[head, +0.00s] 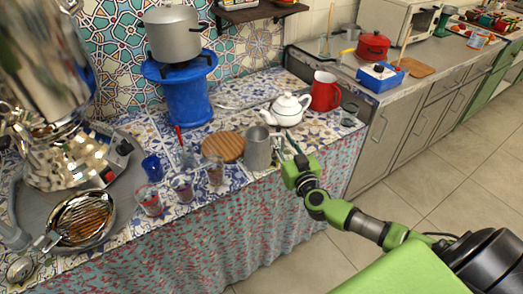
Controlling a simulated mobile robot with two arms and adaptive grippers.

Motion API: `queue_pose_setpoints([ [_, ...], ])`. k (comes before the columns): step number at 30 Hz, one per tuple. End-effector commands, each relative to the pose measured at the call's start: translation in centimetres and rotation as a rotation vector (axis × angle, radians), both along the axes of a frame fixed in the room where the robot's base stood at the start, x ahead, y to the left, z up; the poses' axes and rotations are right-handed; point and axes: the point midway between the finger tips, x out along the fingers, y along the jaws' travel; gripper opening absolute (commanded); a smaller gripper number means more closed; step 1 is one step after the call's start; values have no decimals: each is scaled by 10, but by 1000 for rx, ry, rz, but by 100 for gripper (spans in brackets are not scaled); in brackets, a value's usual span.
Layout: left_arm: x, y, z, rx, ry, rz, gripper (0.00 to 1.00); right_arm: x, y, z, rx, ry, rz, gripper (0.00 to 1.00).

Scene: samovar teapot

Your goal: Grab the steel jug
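The steel jug (258,148) is a plain grey metal vessel. It stands upright near the front edge of the tiled table, right of a round wooden board. My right gripper (285,147), on a green arm, is close to the jug's right side. Its dark fingers look spread, with one near the jug; I cannot tell whether it touches. The jug does not look gripped. My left gripper is not in view.
A white teapot (286,109) and red pitcher (325,92) stand behind the gripper. The wooden board (223,147) and several glasses (182,187) are left of the jug. A large shiny samovar (75,155) fills the left. The floor at right is clear.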

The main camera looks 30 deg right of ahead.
Motion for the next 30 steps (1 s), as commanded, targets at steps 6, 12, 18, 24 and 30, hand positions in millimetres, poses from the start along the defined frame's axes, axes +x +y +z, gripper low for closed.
queue_pose_setpoints([
  [6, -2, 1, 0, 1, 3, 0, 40, 0, 0, -1, 0, 2, 0, 28],
  [12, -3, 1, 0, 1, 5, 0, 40, 0, 0, -1, 1, 1, 0, 0],
  [18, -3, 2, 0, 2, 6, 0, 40, 1, 0, 2, 1, -3, -1, 0],
  [24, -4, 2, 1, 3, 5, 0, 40, 1, 0, 4, 1, -3, -1, 0],
  [30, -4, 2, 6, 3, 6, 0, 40, 1, 0, 12, 2, -4, -1, 0],
])
